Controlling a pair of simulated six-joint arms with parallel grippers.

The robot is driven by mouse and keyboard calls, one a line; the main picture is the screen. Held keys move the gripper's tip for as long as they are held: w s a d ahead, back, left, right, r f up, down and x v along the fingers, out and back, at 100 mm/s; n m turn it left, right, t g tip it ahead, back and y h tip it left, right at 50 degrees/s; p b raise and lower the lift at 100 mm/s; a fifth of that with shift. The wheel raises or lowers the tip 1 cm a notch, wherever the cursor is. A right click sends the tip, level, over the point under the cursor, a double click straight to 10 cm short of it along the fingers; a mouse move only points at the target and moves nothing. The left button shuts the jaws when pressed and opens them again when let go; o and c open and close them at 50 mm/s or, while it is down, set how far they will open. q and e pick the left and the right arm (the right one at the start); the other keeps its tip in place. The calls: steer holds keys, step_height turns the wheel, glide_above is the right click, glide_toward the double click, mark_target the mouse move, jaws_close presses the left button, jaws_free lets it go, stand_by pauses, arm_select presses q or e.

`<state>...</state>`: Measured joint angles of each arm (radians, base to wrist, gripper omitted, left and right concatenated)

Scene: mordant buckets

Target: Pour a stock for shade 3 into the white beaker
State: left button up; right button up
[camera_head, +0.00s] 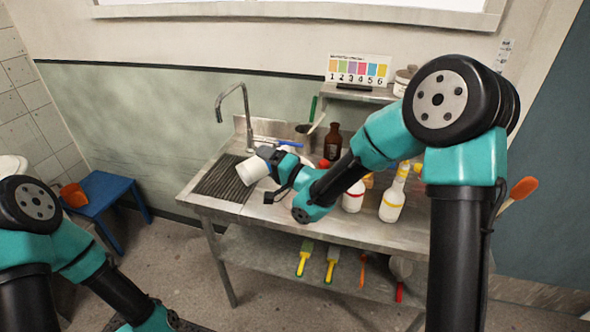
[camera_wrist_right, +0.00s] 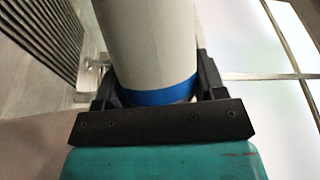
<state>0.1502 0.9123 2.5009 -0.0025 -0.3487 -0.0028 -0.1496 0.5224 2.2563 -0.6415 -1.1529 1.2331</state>
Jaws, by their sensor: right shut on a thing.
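My right gripper (camera_head: 268,177) is shut on a white cylindrical bottle with a blue band, held tilted above the left part of the steel bench. The bottle (camera_head: 251,170) fills the middle of the right wrist view (camera_wrist_right: 148,45), its blue band (camera_wrist_right: 160,92) close to the fingers. I cannot make out the white beaker apart from the held bottle. A white bottle with a red band (camera_head: 352,200) and one with a yellow band (camera_head: 391,208) stand to the right. The shade chart (camera_head: 357,70) has numbered swatches; number 3 looks purple. My left gripper is out of view.
The bench (camera_head: 290,212) has a ribbed drainer (camera_head: 222,180) at left and a tap (camera_head: 233,100) behind. A brown bottle (camera_head: 333,143) stands at the back. A blue stool (camera_head: 100,196) is at far left.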

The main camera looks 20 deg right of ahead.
steer(key=shift+w+d+r+m, duration=0.1)
steer(key=shift+d+r+m, duration=0.15)
steer(key=shift+m, duration=0.15)
stand_by(1.2)
steer(key=shift+s+a+f+n, duration=0.2)
steer(key=shift+a+f+n, duration=0.25)
steer(key=shift+a+n, duration=0.3)
steer(key=shift+r+n+g, duration=0.15)
steer(key=shift+n+g, duration=0.25)
steer(key=shift+n, duration=0.25)
steer(key=shift+d+n+h, duration=0.2)
steer(key=shift+n+h, duration=0.2)
steer(key=shift+n, duration=0.2)
steer(key=shift+f+n+g, duration=0.4)
steer(key=shift+f+n, duration=0.1)
steer(key=shift+f, duration=0.05)
steer(key=shift+d+r, duration=0.1)
steer(key=shift+r, duration=0.05)
